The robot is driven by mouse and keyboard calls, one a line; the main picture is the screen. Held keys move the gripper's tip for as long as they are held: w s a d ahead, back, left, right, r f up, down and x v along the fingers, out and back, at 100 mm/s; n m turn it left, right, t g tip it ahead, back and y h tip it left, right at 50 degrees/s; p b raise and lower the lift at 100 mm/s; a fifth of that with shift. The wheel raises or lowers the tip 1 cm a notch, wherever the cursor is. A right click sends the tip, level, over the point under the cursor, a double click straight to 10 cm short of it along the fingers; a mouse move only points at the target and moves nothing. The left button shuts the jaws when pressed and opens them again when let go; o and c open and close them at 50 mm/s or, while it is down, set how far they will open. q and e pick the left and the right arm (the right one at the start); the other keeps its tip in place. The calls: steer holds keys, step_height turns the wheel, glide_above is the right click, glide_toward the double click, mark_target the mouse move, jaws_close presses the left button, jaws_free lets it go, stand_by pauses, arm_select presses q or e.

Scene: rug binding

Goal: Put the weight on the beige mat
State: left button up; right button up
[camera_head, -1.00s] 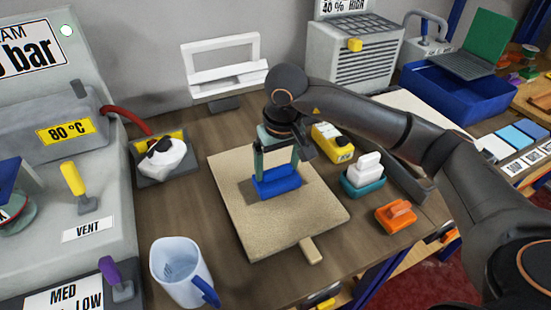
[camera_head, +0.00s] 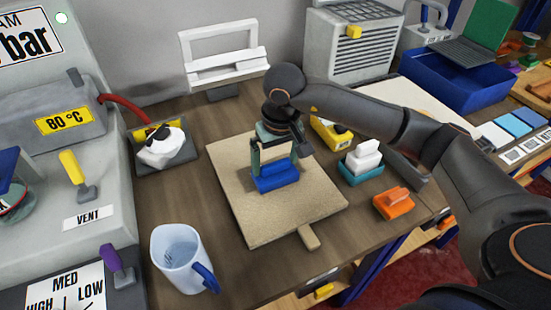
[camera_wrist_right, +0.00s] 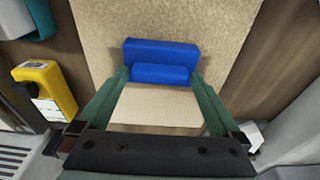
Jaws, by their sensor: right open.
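The blue weight (camera_head: 276,180), a block with a raised bar on top, rests on the beige mat (camera_head: 242,222), near its middle. It also shows in the right wrist view (camera_wrist_right: 160,53), upright on the beige surface. My right gripper (camera_head: 274,166) is above the weight and open, with its green fingers pointing down. In the right wrist view its fingertips (camera_wrist_right: 160,76) are at the two ends of the weight's bar; I cannot tell whether they touch it. My left gripper is not in view.
A pale mug (camera_head: 181,258) stands left of the mat. A grey tray (camera_head: 186,152) holds a white item at the back left.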

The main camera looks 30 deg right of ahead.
mark_target(279, 177)
step_height(279, 177, up, 12)
steer(key=s, duration=0.1)
steer(key=shift+s, duration=0.4)
